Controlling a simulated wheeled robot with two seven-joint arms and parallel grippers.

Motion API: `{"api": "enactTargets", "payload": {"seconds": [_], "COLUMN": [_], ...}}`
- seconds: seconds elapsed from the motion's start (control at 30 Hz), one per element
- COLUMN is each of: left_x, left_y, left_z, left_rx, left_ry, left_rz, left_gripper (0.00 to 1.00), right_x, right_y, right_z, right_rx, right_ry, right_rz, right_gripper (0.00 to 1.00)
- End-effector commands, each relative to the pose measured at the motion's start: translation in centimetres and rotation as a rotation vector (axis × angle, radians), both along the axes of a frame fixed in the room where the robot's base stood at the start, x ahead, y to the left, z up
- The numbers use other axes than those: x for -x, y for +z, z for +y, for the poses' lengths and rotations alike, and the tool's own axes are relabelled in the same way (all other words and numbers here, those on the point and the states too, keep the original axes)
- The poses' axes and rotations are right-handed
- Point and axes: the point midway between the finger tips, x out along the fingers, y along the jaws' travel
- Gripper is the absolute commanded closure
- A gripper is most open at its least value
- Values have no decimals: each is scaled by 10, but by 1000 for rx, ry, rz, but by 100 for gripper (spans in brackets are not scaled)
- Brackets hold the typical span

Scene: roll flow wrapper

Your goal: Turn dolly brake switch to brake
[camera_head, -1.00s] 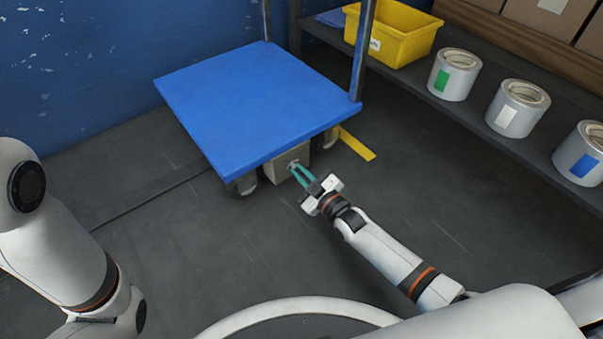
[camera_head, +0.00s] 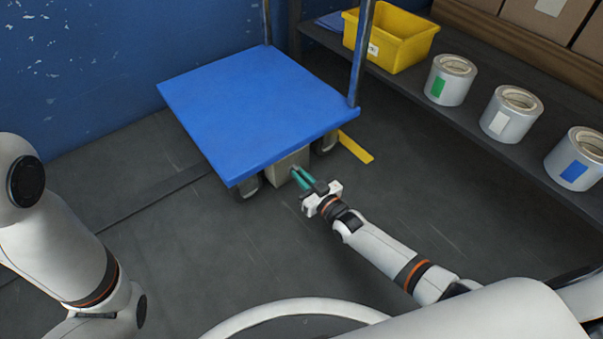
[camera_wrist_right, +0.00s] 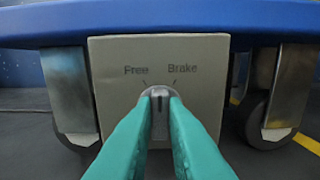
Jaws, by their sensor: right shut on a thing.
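The blue dolly (camera_head: 255,105) stands on the floor against the blue wall. Under its front edge is a beige switch box (camera_head: 283,170), which fills the middle of the right wrist view (camera_wrist_right: 208,75) with the labels "Free" at left and "Brake" at right. The brake switch (camera_wrist_right: 160,101) is a small grey knob whose dark pointer line stands about upright, between the two labels. My right gripper (camera_head: 298,178) reaches the box, and its teal fingers (camera_wrist_right: 158,110) are shut on the knob from both sides, partly hiding it. My left arm shows at the left; its gripper is out of frame.
Dolly wheels (camera_wrist_right: 268,118) flank the box. A dark shelf (camera_head: 470,115) at the right holds a yellow bin (camera_head: 390,40) and several tape rolls (camera_head: 511,112). A yellow floor mark (camera_head: 356,147) lies beside the dolly. The floor in front is clear.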

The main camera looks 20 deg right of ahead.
Motion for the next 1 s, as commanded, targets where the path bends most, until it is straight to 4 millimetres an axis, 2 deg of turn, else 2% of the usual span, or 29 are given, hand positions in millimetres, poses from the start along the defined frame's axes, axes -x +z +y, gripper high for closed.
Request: {"api": "enactTargets", "payload": {"seconds": [0.5,1.0], "left_x": [0,0], "left_y": [10,11], "left_z": [0,0], "left_rx": [0,0], "left_ry": [0,0], "left_rz": [0,0], "left_gripper": [64,64], "right_x": [0,0], "right_y": [-1,-2], "right_z": [-2,-2], "right_rx": [-374,-488], "right_ry": [0,0], "right_rz": [139,180], "right_gripper": [100,100]}}
